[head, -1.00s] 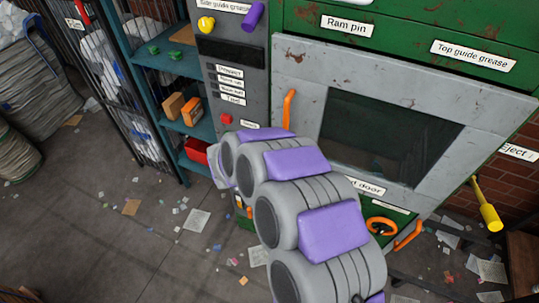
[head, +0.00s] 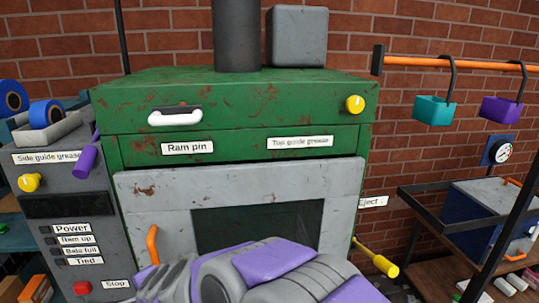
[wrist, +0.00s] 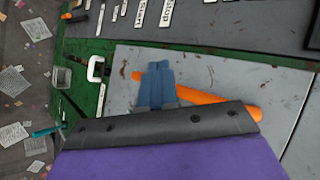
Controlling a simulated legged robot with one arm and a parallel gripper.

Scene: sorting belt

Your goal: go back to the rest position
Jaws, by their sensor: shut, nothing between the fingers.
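My gripper (wrist: 160,66) shows in the wrist view as two blue-grey fingers pressed together, with nothing between them. An orange door handle (wrist: 225,102) lies behind the fingers against the grey door (wrist: 200,75); I cannot tell whether they touch. In the head view, my grey and purple arm lies across the bottom, in front of the door (head: 170,205) of the green machine (head: 250,100). The orange handle (head: 152,245) stands just left of the arm. My fingertips cannot be made out in the head view.
A grey control panel (head: 60,195) with a red stop button (head: 82,287) stands at the left. A yellow-handled lever (head: 378,260) sticks out at the right of the machine. A bench (head: 485,270) stands at right.

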